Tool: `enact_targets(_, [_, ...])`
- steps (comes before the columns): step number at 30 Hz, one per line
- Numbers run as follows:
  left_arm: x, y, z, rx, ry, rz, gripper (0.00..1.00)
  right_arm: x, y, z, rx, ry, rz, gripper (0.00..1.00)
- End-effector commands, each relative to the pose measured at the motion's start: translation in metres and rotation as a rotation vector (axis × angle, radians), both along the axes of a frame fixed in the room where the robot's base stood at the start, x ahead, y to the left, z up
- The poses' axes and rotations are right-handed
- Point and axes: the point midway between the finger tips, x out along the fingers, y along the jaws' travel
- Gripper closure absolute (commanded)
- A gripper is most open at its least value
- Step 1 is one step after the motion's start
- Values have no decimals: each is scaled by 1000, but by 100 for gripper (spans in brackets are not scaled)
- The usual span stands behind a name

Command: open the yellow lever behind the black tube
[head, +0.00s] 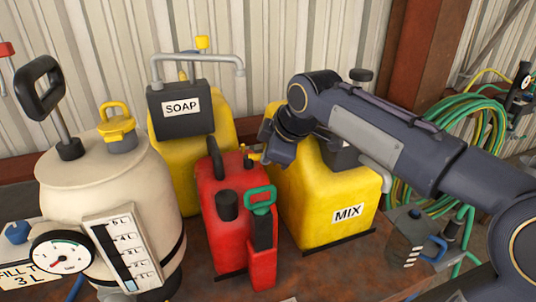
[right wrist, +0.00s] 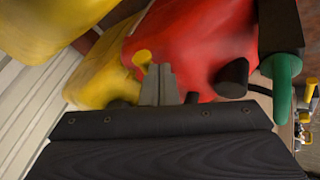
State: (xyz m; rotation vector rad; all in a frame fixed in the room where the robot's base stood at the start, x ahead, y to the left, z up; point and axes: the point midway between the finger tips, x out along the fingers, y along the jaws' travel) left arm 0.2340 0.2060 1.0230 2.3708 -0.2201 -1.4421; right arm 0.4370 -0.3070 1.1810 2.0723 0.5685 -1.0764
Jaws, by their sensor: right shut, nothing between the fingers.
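A small yellow lever (head: 253,156) shows in the head view between the red can (head: 222,190) and the yellow MIX tank (head: 310,200). A black tube-like grip (head: 215,158) stands on the red can to its left, and a short black spout (head: 227,206) is in front. My right gripper (head: 264,157) is just right of the lever, partly hidden by its own wrist. In the right wrist view its fingers (right wrist: 158,80) are shut and empty, close beside a yellow knob (right wrist: 142,57); I cannot tell whether they touch. My left gripper is not in view.
A yellow SOAP tank (head: 206,145) with a grey pipe stands behind. A cream tank (head: 80,190) with gauge and yellow cap stands left. A green handle (head: 260,197) rises at the red can's front. Green hoses (head: 480,120) hang right. Space around the gripper is tight.

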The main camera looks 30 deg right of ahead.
Motion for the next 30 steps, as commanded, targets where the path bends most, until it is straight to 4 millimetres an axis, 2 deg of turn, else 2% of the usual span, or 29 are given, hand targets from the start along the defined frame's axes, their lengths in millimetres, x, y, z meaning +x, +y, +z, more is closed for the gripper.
enact_targets(25, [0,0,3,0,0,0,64,12,11,0,-1,1,-1,100])
enact_targets(30, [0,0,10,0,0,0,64,12,12,8,-1,1,0,100])
